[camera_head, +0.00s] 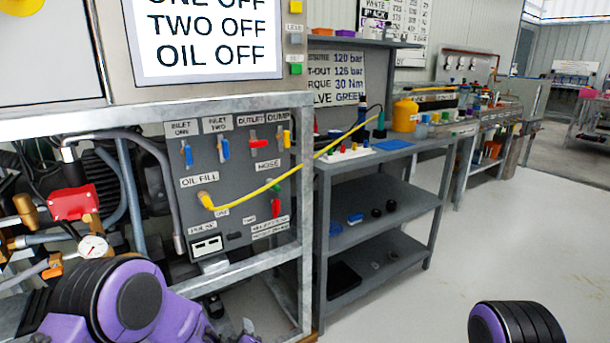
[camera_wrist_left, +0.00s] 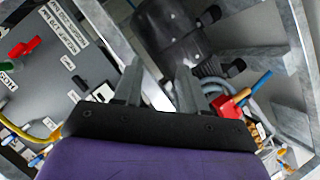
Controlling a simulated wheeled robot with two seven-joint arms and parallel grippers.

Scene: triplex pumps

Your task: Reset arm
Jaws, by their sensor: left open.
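My left arm (camera_head: 130,300) reaches in from the lower left of the head view, in front of the pump frame; its gripper is mostly out of sight there. In the left wrist view my left gripper (camera_wrist_left: 158,72) has its two grey fingers apart with nothing held between them. The fingers point toward a dark machine part (camera_wrist_left: 172,35) inside the frame. Only a rounded purple and black part of my right arm (camera_head: 515,325) shows at the bottom right; the right gripper is not visible.
The grey valve panel (camera_head: 235,160) stands close by, with a yellow hose (camera_head: 290,172) running right to a shelf unit (camera_head: 385,155). A red block (camera_head: 73,203) and gauge (camera_head: 93,246) sit near my left arm. Metal frame bars (camera_head: 240,105) surround the pump. Open floor (camera_head: 480,240) lies right.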

